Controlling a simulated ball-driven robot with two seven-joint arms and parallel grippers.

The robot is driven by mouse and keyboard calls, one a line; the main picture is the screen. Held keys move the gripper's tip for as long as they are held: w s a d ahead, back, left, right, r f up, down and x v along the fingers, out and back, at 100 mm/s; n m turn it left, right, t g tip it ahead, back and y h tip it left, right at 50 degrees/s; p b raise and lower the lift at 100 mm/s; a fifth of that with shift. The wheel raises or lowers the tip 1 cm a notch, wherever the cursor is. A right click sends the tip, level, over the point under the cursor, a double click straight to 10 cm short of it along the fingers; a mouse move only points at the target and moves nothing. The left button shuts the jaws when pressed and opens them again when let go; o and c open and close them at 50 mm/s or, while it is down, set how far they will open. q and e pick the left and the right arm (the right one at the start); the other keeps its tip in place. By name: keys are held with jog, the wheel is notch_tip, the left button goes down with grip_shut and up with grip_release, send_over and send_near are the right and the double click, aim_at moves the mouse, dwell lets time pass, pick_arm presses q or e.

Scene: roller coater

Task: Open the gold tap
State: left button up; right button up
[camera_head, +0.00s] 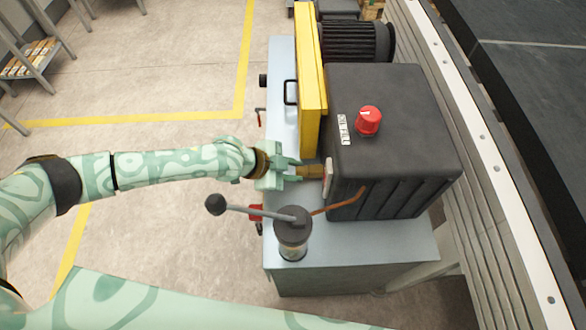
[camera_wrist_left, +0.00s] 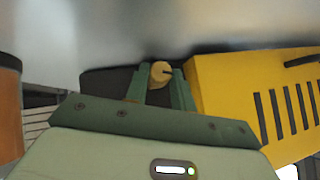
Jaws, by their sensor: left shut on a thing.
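The gold tap (camera_head: 312,172) sticks out from the left side of the black tank, low down above the light blue bench top. My left gripper (camera_head: 291,173) reaches in from the left and is shut on the tap's outer end. In the left wrist view the round gold end of the tap (camera_wrist_left: 161,72) shows between the two green fingers of my left gripper (camera_wrist_left: 163,82). The fingers hide part of the tap, and I cannot tell how far it is turned. My right gripper is not in view.
The black tank (camera_head: 395,140) has a red cap (camera_head: 369,120). A yellow guard (camera_head: 308,80) stands just behind my left gripper. A hand pump (camera_head: 292,232) with a ball-ended lever (camera_head: 245,209) stands in front of it. A copper pipe (camera_head: 340,203) runs close by. Open floor lies left.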

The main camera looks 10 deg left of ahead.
pick_arm(q)
jog(key=o, duration=0.7)
jog(key=p+v, duration=0.3)
jog(key=v, duration=1.3)
jog(key=shift+p, duration=0.4)
jog(key=shift+o, duration=0.4)
jog(key=shift+s+a+r, duration=0.1)
